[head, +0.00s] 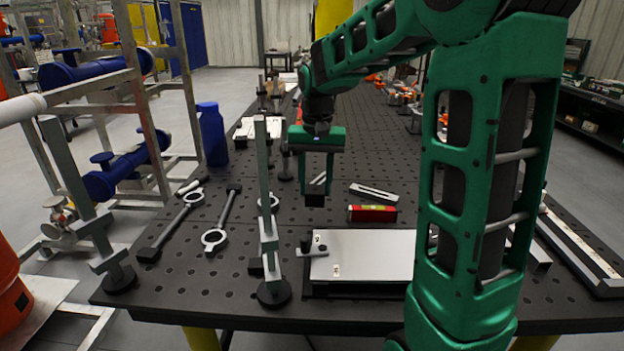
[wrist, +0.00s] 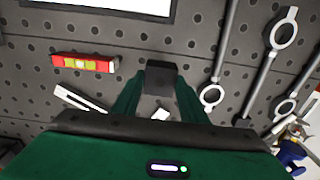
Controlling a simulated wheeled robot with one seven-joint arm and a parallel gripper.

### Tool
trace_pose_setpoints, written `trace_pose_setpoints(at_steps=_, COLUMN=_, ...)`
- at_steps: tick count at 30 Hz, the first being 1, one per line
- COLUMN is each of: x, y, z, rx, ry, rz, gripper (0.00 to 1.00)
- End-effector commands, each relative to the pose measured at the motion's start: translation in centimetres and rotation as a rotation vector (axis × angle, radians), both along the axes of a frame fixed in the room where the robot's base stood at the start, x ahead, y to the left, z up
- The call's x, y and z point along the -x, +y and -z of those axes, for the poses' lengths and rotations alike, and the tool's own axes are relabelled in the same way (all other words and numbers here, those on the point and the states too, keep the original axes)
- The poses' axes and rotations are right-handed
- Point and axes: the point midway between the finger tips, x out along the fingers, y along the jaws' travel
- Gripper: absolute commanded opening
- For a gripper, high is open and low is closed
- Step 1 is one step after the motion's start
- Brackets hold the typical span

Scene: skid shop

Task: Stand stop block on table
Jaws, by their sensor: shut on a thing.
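The stop block (head: 315,200) appears as a small dark block at the lower end of my green gripper (head: 318,182) in the head view. In the wrist view the dark block (wrist: 160,76) stands out between the two green fingers of my gripper (wrist: 159,98), which are shut on it. A small pale patch shows between the fingers, close to the block. The block is over the perforated dark table (head: 340,293). I cannot tell whether its lower end touches the tabletop. The fingers hide part of it.
A red level (head: 372,213) and a slotted bar (head: 374,192) lie right of the block. A pale plate (head: 362,255) is nearer. Wrenches (head: 215,230), an upright clamp (head: 267,215) and a blue bottle (head: 212,134) are left. Bare table surrounds the block.

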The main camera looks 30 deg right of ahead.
Motion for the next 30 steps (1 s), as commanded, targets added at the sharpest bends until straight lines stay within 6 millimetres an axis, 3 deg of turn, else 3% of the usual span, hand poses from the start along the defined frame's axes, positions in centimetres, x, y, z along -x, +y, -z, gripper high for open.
trace_pose_setpoints(at_steps=6, x=-0.1, y=0.3, z=1.9, rx=0.000, ry=0.000, rz=-0.004, gripper=0.17)
trace_pose_setpoints(at_steps=30, x=0.3, y=0.5, z=2.6, rx=0.000, ry=-0.002, rz=-0.006, gripper=0.17)
